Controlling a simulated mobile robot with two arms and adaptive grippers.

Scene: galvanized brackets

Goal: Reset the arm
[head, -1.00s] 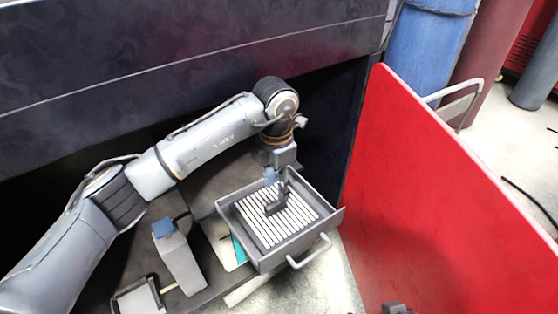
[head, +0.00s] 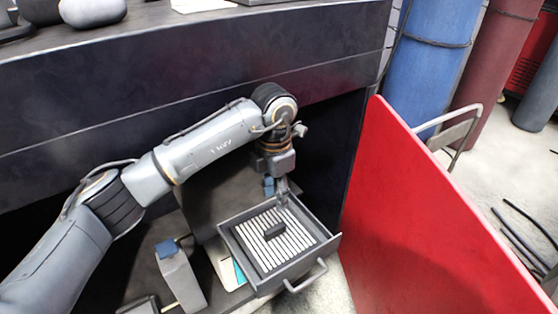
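My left gripper (head: 283,198) hangs at the back edge of an open dark grey drawer (head: 329,248) with light slats inside. A small dark block (head: 275,230) lies on the slats, below and apart from the fingertips, and nothing shows held in the gripper. The fingers are small and seen edge-on, so their gap is unclear. My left arm (head: 215,143) reaches in from the left, bent at the elbow and wrist. My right gripper is not in view.
A red panel (head: 420,220) with a pale handle stands right of the drawer. A grey box with a blue top (head: 178,275) stands left of it. A dark counter (head: 200,85) runs behind the arm. Blue (head: 430,60) and maroon cylinders stand at the back right.

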